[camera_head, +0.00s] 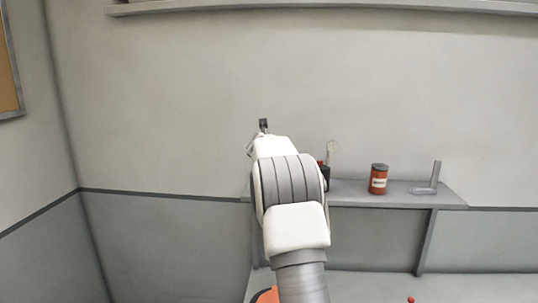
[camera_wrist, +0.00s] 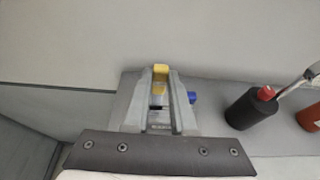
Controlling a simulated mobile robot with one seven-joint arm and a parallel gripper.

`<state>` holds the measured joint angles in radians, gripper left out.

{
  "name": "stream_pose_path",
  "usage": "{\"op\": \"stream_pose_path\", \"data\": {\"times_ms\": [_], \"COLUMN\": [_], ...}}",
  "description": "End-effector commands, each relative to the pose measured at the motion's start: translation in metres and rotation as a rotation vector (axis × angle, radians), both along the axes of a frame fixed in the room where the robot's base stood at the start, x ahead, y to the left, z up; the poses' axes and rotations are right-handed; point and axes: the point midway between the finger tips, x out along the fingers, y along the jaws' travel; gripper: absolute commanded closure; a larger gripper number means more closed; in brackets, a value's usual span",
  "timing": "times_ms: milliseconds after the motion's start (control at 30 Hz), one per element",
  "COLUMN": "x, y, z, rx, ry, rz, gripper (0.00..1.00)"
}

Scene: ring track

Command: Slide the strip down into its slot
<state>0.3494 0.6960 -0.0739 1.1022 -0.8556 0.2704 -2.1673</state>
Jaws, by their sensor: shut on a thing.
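My gripper (camera_wrist: 161,80) points away from the wrist camera, its two grey fingers close together. It is shut on a small yellow piece (camera_wrist: 160,69), which I take to be the strip; its top shows at the fingertips and more yellow shows between the fingers. In the head view my arm hides the strip and most of my gripper.
A shelf (camera_head: 345,198) runs along the wall. To the right stand a black bottle with a red cap (camera_wrist: 251,108), a red-brown jar with a dark lid (camera_head: 379,180) and a grey L-shaped stand (camera_head: 434,180).

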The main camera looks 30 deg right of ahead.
Motion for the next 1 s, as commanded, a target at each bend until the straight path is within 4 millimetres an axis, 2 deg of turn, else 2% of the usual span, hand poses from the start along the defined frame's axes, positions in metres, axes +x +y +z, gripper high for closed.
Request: {"op": "stream_pose_path", "data": {"times_ms": [467, 1000], "x": [0.0, 0.0], "y": [0.0, 0.0], "z": [-0.001, -0.014], "rx": [-0.001, 0.0], "ry": [0.001, 0.0], "rz": [0.0, 0.001], "gripper": [1.0, 1.0]}}
